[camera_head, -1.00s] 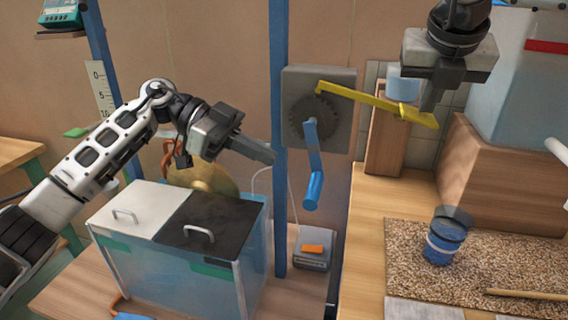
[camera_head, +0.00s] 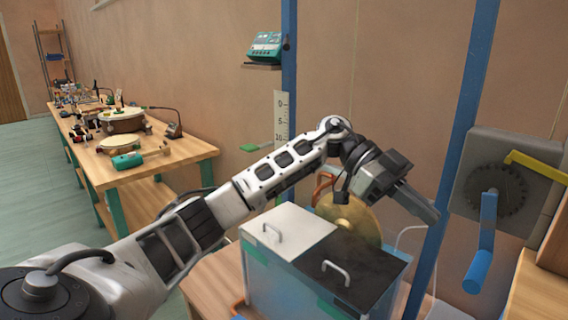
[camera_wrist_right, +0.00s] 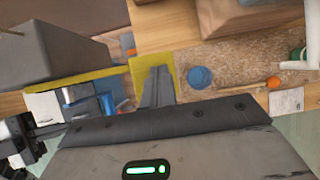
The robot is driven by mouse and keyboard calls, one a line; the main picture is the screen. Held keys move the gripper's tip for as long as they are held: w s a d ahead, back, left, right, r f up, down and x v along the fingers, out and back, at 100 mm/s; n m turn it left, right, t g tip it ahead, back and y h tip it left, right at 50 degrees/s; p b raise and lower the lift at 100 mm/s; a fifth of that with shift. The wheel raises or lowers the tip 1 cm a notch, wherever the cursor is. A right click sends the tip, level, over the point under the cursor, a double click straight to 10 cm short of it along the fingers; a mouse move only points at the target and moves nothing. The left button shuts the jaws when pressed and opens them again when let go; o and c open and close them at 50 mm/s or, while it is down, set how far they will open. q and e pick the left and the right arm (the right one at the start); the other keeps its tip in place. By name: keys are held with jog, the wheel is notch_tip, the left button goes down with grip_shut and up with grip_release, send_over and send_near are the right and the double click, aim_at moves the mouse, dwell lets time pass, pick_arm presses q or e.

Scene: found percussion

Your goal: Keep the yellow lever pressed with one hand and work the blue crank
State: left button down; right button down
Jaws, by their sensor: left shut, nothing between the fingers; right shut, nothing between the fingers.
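The blue crank (camera_head: 487,235) hangs down from a toothed disc on the grey housing (camera_head: 468,160), its handle at the lower end. It appears in the right wrist view at left. The yellow lever (camera_head: 537,165) runs from the housing out past the right edge of the head view. In the right wrist view its wide yellow end (camera_wrist_right: 169,68) lies behind the fingers. My left gripper (camera_head: 430,212) is shut and empty, left of the crank and apart from it. My right gripper (camera_wrist_right: 158,86) is shut and empty over the lever's end; contact cannot be told.
A blue post (camera_head: 462,130) stands between my left gripper and the housing. Below that gripper is a tank with a white-and-black lid (camera_head: 350,262), with a brass disc (camera_head: 352,214) behind. A blue cup (camera_wrist_right: 200,77) stands on a speckled mat. A workbench (camera_head: 180,153) is far left.

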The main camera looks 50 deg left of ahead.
notch_tip(320, 180, up, 8)
jog(key=p, duration=0.5)
jog(key=shift+a, duration=0.1)
dwell(0.6)
